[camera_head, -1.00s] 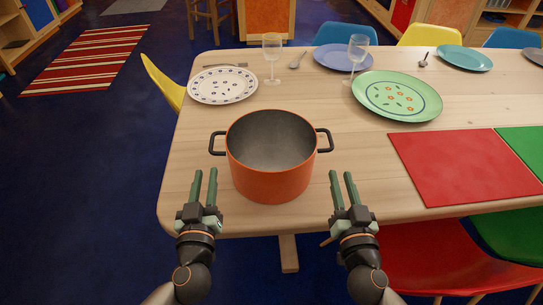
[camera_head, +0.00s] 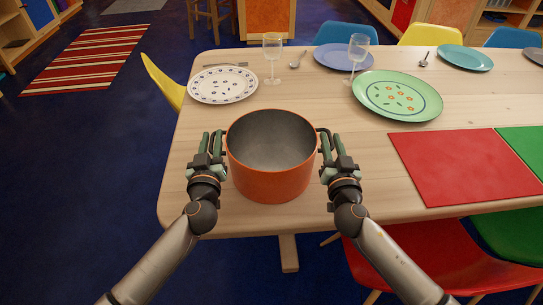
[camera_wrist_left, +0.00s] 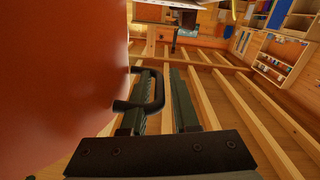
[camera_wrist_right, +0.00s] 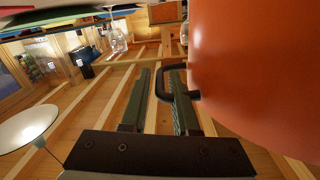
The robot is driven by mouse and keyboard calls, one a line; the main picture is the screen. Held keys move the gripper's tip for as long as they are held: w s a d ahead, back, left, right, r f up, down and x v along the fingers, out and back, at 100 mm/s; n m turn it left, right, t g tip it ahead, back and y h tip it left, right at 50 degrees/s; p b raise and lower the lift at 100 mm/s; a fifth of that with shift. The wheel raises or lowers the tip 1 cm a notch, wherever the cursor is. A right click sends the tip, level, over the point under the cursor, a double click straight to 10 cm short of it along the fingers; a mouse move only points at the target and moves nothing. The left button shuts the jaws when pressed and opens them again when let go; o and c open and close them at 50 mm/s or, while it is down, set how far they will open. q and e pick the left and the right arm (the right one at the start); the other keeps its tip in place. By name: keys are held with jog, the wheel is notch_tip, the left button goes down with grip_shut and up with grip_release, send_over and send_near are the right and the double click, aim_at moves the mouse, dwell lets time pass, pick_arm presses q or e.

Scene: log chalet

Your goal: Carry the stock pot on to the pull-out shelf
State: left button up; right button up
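The orange stock pot (camera_head: 270,172) stands upright and empty on the wooden table, with a black handle on each side. My left gripper (camera_head: 211,142) is at the pot's left handle; in the left wrist view the handle (camera_wrist_left: 158,90) loops between the two open fingers (camera_wrist_left: 160,105). My right gripper (camera_head: 333,143) is at the right handle; in the right wrist view the handle (camera_wrist_right: 163,85) reaches between its open fingers (camera_wrist_right: 160,100). Both grippers have a gap between the fingers. I cannot make out the pull-out shelf in any view.
The wooden table (camera_head: 360,150) holds a patterned white plate (camera_head: 222,85), a green plate (camera_head: 397,95), two wine glasses (camera_head: 272,55), a blue plate (camera_head: 342,56) and a red mat (camera_head: 463,166). A red chair (camera_head: 430,260) stands at the front right. Blue floor (camera_head: 80,170) is clear at left.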

pick_arm(q)
jog(key=shift+w, duration=0.15)
pick_arm(e)
jog(key=shift+w, duration=0.15)
pick_arm(q)
grip_shut()
pick_arm(e)
grip_shut()
pick_arm(q)
jog(key=shift+f, duration=0.1)
dwell(0.9)
jog(key=shift+r, duration=0.4)
pick_arm(e)
jog(key=shift+r, duration=0.35)
